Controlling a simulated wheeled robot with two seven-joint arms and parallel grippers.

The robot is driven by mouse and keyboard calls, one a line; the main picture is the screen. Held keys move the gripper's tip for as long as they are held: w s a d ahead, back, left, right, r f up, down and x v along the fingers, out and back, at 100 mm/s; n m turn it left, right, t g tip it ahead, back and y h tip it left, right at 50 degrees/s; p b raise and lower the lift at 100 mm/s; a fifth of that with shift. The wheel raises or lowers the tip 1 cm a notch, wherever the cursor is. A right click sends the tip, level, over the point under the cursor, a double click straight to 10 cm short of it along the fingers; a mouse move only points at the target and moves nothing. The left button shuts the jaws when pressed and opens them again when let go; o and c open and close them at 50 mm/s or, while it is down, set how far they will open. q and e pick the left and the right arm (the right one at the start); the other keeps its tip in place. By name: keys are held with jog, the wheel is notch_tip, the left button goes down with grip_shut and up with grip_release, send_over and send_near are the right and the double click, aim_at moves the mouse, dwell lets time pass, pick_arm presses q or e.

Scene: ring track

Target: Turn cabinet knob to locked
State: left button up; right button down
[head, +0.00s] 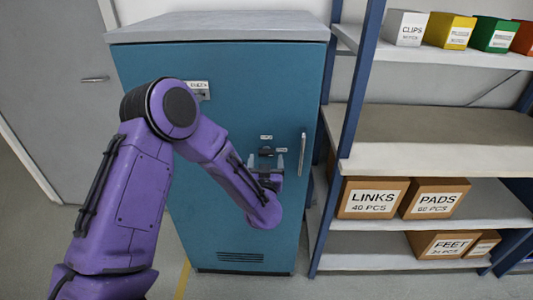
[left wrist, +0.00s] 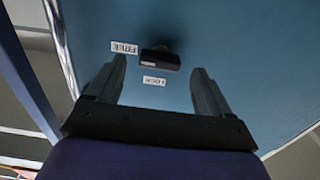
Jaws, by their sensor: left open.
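The teal cabinet (head: 252,85) stands ahead with its door shut. Its black knob (head: 266,151) shows small in the head view; in the left wrist view the knob (left wrist: 160,58) is a short dark bar lying crosswise, in line with the FREE label (left wrist: 124,47). The LOCK label (left wrist: 154,80) sits beside the knob, a quarter turn from FREE. My left gripper (head: 266,162) is at the door in front of the knob. In the left wrist view its open fingers (left wrist: 158,66) point toward the door, one on each side of the knob, with visible gaps. My right gripper is out of view.
A vertical door handle (head: 302,152) is just right of the knob. Another small labelled plate (head: 198,88) is at upper left, partly behind my arm. A blue-framed shelf (head: 405,158) with cartons and bins stands close on the right. A grey door (head: 62,95) is at left.

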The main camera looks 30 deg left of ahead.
aim_at(266, 153)
pick_arm(q)
jog(key=shift+x, duration=1.5)
jog(key=c, duration=1)
jog(key=shift+c, duration=0.2)
jog(key=shift+n, duration=0.4)
jog(key=n+b, duration=0.1)
jog(key=n, duration=0.2)
jog(key=shift+f+n, duration=0.1)
jog(key=shift+n, duration=0.3)
jog(key=n+b, duration=0.2)
jog(key=n, duration=0.2)
jog(key=shift+n, duration=0.3)
jog(key=n+b, duration=0.3)
jog(key=n, duration=0.2)
jog(key=shift+n+b, duration=1.05)
jog(key=shift+n, duration=0.95)
